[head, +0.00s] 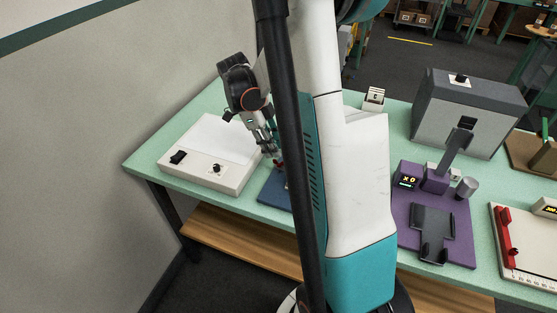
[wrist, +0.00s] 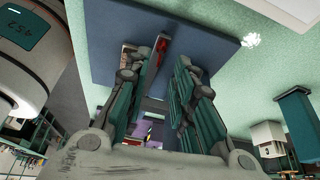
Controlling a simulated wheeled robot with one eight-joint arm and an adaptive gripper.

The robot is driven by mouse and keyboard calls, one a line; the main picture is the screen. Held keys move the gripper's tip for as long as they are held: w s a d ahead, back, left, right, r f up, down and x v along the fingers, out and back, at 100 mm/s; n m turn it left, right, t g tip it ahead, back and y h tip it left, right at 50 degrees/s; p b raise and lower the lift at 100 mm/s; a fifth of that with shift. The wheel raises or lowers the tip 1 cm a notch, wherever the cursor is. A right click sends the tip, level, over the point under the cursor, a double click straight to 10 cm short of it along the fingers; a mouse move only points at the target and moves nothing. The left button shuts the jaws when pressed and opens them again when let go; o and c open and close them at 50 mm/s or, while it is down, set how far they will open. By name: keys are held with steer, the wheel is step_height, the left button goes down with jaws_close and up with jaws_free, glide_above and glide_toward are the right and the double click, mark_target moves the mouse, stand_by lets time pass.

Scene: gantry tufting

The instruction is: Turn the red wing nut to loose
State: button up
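The red wing nut (wrist: 162,48) shows as a narrow red piece near the blue base plate (wrist: 101,40) in the wrist view. In the head view only a bit of red (head: 279,164) shows at my fingertips, above the blue base plate (head: 272,190). My gripper (head: 273,155) points down at it from above. In the wrist view the two teal-padded fingers of my gripper (wrist: 158,66) stand apart, with the red piece between or just beyond their tips. I cannot tell whether either finger touches it. My arm hides the right part of the blue plate in the head view.
A white box with a black switch (head: 203,158) stands just left of the blue plate. A purple panel with a display (head: 457,242) and a grey machine (head: 450,120) stand to the right. The green table's (head: 150,160) left edge is near the wall.

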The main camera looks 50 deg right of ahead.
mark_target(279, 163)
steer(key=b+x, duration=0.1)
steer(key=x, duration=0.3)
steer(key=shift+s+f, duration=0.1)
steer(key=shift+f, duration=0.3)
jaws_close()
